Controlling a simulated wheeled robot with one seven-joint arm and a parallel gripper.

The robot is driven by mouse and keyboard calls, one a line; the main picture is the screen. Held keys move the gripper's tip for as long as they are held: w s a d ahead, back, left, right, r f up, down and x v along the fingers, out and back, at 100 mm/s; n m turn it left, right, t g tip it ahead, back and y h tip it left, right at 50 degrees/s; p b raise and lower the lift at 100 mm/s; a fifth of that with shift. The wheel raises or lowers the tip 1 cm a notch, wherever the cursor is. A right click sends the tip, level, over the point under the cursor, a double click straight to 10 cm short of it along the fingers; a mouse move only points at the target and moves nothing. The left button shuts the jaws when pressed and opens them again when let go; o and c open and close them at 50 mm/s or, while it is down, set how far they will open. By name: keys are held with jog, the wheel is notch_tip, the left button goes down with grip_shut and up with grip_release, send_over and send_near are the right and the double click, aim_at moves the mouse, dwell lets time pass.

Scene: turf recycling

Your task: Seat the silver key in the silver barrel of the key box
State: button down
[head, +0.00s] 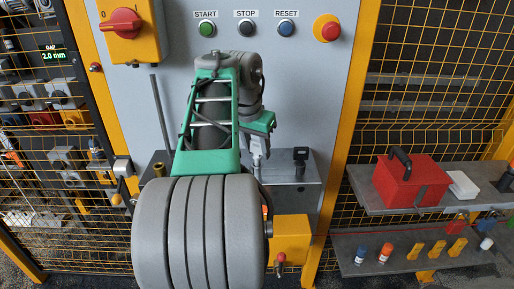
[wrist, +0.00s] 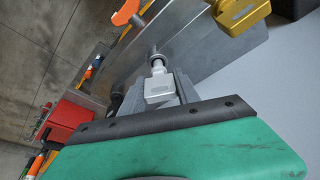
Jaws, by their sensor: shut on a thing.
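My gripper (head: 258,160) is shut on the silver key (wrist: 158,90), with the key's pale square head between the fingers in the wrist view. The key's shank points away from the gripper to a round metal barrel (wrist: 157,53) on the grey key box (wrist: 200,42). The shank's end is at the barrel; I cannot tell how deep it is in. In the head view the key box (head: 308,190) is partly hidden behind my arm, and the silver barrel is not clearly visible there.
A black-headed key (head: 300,154) stands upright on the box, right of my gripper. A gold-coloured piece (wrist: 240,15) is close by in the wrist view. A brass barrel (head: 158,169) is at the left. Shelves with a red box (head: 410,182) stand at right.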

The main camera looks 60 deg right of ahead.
aim_at(256, 150)
jog(key=shift+f+b, duration=0.9)
jog(key=shift+f, duration=0.25)
jog(key=c, duration=0.8)
grip_release()
jog(key=p+v, duration=0.4)
jog(key=v, duration=0.4)
